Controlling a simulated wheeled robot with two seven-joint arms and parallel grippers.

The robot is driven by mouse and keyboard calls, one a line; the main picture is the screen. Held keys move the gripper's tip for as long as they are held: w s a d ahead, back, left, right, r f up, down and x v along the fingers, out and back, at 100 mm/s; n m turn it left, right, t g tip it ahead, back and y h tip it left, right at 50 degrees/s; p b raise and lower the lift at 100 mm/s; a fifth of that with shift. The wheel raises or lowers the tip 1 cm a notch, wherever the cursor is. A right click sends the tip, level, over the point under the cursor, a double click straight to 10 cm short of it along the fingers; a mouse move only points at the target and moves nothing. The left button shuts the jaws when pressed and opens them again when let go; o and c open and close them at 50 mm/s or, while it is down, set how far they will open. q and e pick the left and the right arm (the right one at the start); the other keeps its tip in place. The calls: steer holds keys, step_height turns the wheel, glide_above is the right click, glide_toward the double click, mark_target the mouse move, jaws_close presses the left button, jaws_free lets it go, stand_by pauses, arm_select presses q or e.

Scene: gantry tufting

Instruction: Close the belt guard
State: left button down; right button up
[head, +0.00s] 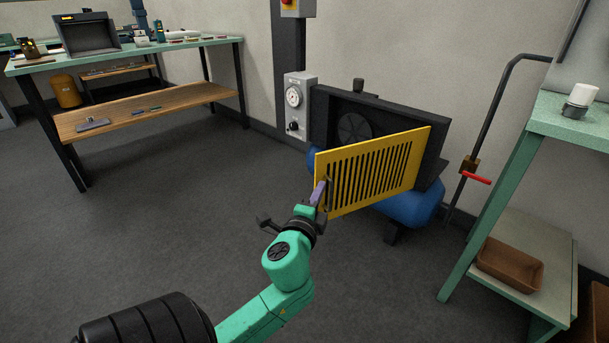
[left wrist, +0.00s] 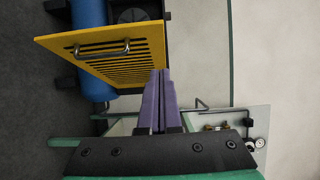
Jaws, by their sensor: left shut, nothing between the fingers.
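The belt guard (head: 372,170) is a yellow slotted panel standing open at an angle. Its right edge is near the black housing (head: 434,150) and its left edge swings out toward me. A dark pulley wheel (head: 354,129) shows in the uncovered housing. The guard (left wrist: 140,60) in the left wrist view has a metal loop handle (left wrist: 100,48). My left gripper (head: 319,193) has purple fingers, shut and empty, by the guard's lower left edge near the handle. Its fingers (left wrist: 155,100) overlap the panel's edge in the wrist view; I cannot tell whether they touch. My right gripper is not in view.
A blue tank (head: 408,208) lies below the housing. A grey control box (head: 298,104) is on the post at left. A green bench (head: 570,125) and a black bent bar with a red handle (head: 476,178) stand at right. The floor at left is clear.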

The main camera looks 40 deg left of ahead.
arm_select(q)
glide_toward(327, 153)
steer(key=w+d, duration=0.2)
steer(key=w, duration=0.1)
steer(key=w+a, duration=0.1)
steer(key=a, duration=0.1)
steer(key=w+a, duration=0.1)
steer(key=shift+w+a+f, duration=0.1)
steer(key=shift+w+a, duration=0.05)
steer(key=shift+a, duration=0.2)
steer(key=shift+w+a, duration=0.1)
steer(key=shift+a, duration=0.25)
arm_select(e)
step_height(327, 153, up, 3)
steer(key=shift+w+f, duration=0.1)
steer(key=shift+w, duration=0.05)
